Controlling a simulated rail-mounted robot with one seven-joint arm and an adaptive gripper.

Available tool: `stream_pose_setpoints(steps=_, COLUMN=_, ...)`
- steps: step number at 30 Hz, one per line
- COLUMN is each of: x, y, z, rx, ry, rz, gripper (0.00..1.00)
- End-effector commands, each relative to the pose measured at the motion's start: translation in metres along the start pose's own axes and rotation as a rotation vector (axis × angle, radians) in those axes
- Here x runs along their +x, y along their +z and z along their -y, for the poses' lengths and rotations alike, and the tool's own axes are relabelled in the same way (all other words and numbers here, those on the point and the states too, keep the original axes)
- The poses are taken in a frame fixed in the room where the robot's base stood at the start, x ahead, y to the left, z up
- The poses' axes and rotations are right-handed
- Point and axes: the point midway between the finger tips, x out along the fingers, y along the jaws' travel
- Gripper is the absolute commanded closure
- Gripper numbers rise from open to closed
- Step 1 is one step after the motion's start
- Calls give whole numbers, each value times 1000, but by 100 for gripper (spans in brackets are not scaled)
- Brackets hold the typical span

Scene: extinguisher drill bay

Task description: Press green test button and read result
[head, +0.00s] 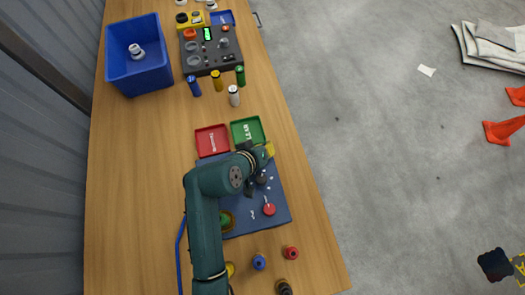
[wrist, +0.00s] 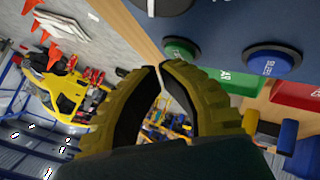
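The green button (wrist: 180,50) is in the upper middle of the wrist view, on a dark blue panel (wrist: 225,22). A blue button (wrist: 272,60) with white lettering is to its right. My gripper (wrist: 160,66) has yellow ribbed fingers whose tips meet, with nothing seen between them. The tips appear just below the green button in the picture; whether they touch it I cannot tell. In the head view my gripper (head: 268,150) is over the far edge of the blue panel (head: 278,212), and my arm hides part of it. No result is readable.
A green tray (head: 247,130) and a red tray (head: 212,140) lie just beyond the panel. A dark console (head: 230,60) with a small lit green display and a blue bin (head: 120,72) stand at the far end. Several small cylinders stand nearby. The bench's left side is clear.

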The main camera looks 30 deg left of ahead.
Motion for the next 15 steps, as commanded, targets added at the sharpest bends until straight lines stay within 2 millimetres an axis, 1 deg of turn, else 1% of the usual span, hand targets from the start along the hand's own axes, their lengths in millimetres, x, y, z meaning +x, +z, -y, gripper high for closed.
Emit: stream_pose_setpoints(steps=15, x=4, y=3, z=3, rx=0, ry=0, rz=1, gripper=100)
